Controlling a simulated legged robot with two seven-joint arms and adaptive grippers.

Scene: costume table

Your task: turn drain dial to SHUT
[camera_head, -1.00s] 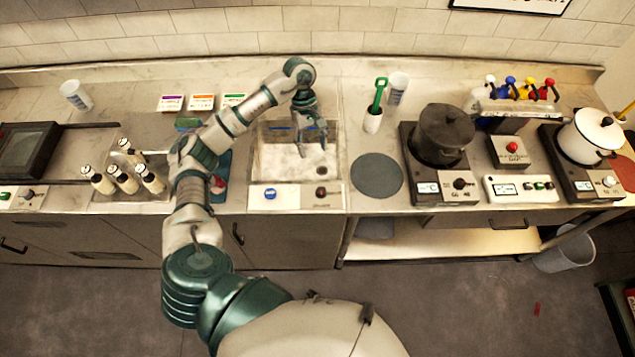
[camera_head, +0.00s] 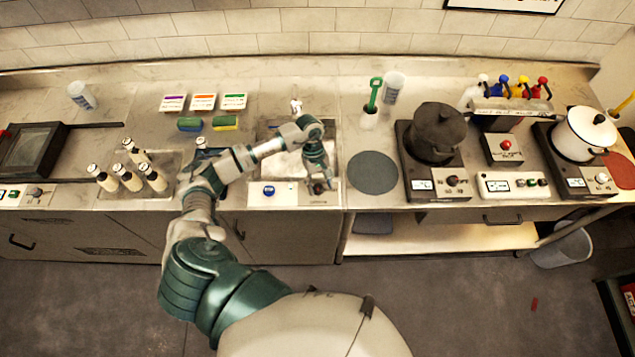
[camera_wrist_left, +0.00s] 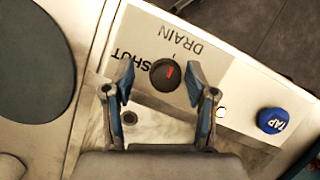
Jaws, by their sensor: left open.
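The drain dial (camera_wrist_left: 165,74) is a round black knob with a red pointer mark, on a pale panel lettered DRAIN and SHUT. In the left wrist view the red mark points toward the upper part of the knob, and SHUT is printed to the knob's left. My left gripper (camera_wrist_left: 160,88) is open, with one finger on each side of the dial; I cannot tell whether either finger touches it. My right gripper is not in view.
The blue TAP button (camera_wrist_left: 272,121) is on the same panel, and shows in the head view (camera_head: 269,190). The sink (camera_head: 328,161) lies behind the panel. A dark round mat (camera_head: 373,172) lies to the right, beside a black pot (camera_head: 437,133).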

